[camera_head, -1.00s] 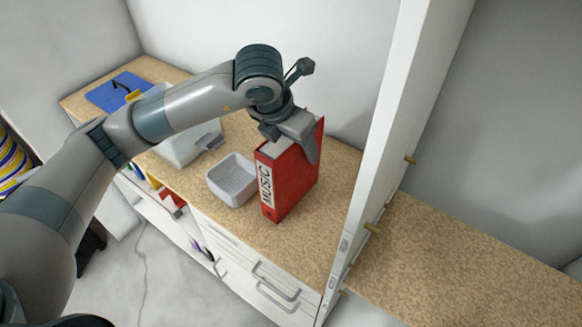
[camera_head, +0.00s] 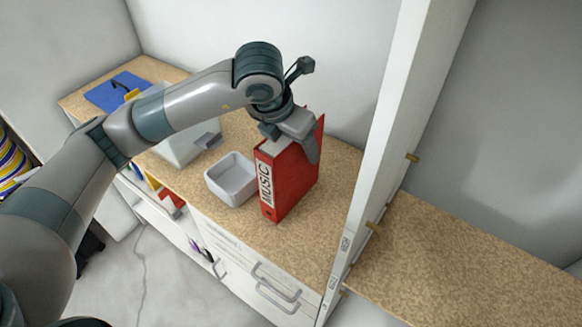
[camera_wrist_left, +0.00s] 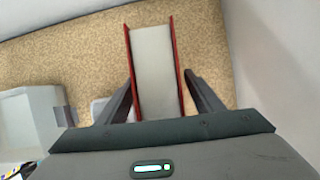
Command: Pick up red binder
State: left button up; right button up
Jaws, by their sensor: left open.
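The red binder (camera_head: 288,182), with "MUSIC" on its spine, stands upright on the speckled counter in the head view. My left gripper (camera_head: 295,148) reaches down over its top from the left. In the left wrist view the binder (camera_wrist_left: 154,75) shows from above as a pale block of pages between two red covers. My left gripper (camera_wrist_left: 157,100) is open, with one finger on each side of the binder. A small gap seems to show beside each cover; I cannot tell whether either finger touches. My right gripper is not in view.
A small white basket (camera_head: 231,187) stands just left of the binder. A grey-white box (camera_head: 180,150) and a blue folder (camera_head: 117,92) lie farther left on the counter (camera_head: 255,237). A white upright panel (camera_head: 385,140) stands to the right.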

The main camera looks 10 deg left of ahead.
pick_arm(q)
jog(key=shift+c, duration=0.2)
dwell(0.3)
grip_shut()
notch_tip(320, 180, up, 9)
jog(key=shift+w+r+b, duration=0.1)
jog(key=shift+b, duration=1.1)
jog(key=shift+r, duration=0.65)
